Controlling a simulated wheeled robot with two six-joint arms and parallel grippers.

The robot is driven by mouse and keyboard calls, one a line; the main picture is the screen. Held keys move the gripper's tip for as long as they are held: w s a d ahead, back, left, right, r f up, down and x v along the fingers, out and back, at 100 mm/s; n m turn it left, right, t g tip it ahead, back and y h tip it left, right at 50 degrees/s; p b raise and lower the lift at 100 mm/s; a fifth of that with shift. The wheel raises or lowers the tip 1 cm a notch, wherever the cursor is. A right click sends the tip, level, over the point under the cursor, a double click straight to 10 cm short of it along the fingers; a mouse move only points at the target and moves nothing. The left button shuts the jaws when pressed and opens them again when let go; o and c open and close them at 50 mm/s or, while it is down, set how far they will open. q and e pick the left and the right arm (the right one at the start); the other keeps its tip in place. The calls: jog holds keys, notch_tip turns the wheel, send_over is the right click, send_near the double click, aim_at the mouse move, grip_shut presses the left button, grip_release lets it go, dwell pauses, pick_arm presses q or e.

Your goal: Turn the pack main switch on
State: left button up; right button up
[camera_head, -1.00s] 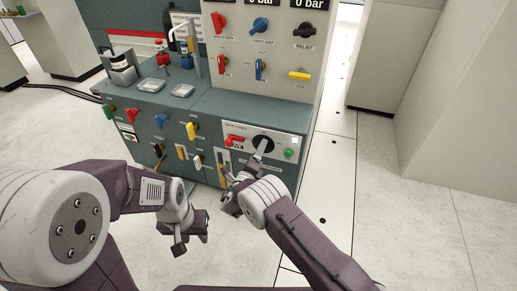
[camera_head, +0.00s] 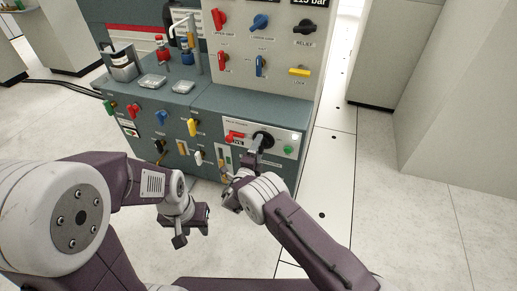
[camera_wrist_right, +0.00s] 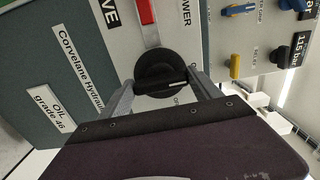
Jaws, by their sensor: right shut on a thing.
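The main switch is a black round rotary knob (camera_head: 264,139) on the white pack power panel (camera_head: 290,138) at the cabinet's right end. It also shows in the right wrist view (camera_wrist_right: 158,68). My right gripper (camera_head: 253,149) is at the knob. In the right wrist view its fingers (camera_wrist_right: 165,88) stand on either side of the knob's black grip bar, shut on it. They hide part of the knob. A red part (camera_head: 236,135) and a "LIVE" label sit left of the knob. My left gripper (camera_head: 192,228) hangs empty in front of the cabinet, its fingers apart.
A green button (camera_head: 288,150) sits right of the knob. Several coloured handles, such as a yellow one (camera_head: 193,127), stick out of the cabinet front to the left. Above is an upright panel with more knobs (camera_head: 260,22). The floor to the right is clear.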

jog(key=o, duration=1.4)
jog(key=p+v, duration=0.4)
jog(key=v, duration=0.5)
